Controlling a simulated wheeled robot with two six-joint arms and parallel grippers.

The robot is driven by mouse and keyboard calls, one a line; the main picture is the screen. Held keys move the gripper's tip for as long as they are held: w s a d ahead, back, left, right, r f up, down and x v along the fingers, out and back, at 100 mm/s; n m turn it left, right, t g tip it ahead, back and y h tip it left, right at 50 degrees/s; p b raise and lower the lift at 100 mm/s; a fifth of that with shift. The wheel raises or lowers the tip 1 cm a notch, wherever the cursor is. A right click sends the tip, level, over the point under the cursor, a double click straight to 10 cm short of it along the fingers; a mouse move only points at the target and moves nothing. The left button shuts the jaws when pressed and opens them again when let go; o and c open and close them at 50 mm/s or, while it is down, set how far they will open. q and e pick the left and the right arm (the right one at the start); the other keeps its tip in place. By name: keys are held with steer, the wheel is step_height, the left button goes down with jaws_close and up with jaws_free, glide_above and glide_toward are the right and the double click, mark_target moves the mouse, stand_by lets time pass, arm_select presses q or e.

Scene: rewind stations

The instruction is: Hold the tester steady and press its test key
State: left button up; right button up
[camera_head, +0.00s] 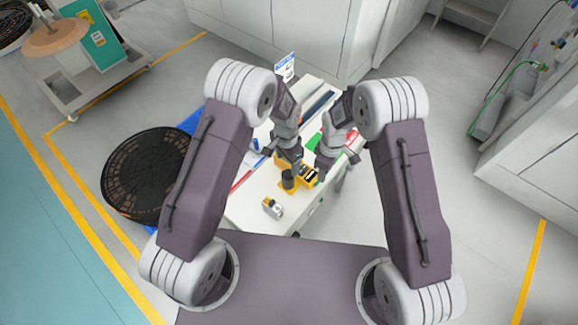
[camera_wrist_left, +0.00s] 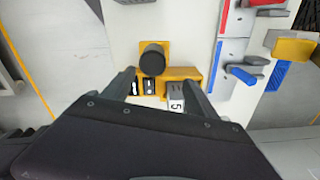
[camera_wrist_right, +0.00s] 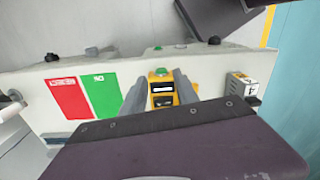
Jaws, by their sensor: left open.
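The yellow tester (camera_wrist_right: 162,94) has a dark face with a pale display and a green key (camera_wrist_right: 162,71) at its far end. My right gripper (camera_wrist_right: 160,78) has its fingers close along both sides of the tester, apparently shut on it. In the head view, the yellow tester (camera_head: 309,173) is partly covered by my grippers. My left gripper (camera_wrist_left: 160,76) is open above the yellow parts on the bench. Between its fingers lie a yellow piece (camera_wrist_left: 182,73) and dark faces. I cannot tell whether it touches anything.
A black round knob (camera_wrist_left: 152,58) stands on a yellow base close to my left gripper. A small numbered block (camera_head: 272,208) sits near the front of the white bench (camera_head: 250,206). A black reel (camera_head: 146,176) is left.

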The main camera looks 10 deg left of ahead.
mark_target(289, 180)
arm_select(q)
steer(key=shift+s+d+f, duration=0.3)
steer(key=shift+s+f, duration=0.35)
steer(key=shift+s, duration=0.15)
step_height(289, 180, down, 9)
arm_select(e)
steer(key=shift+s, duration=0.1)
arm_select(q)
jaws_close()
steer(key=shift+w, duration=0.1)
arm_select(e)
jaws_close()
stand_by(1.2)
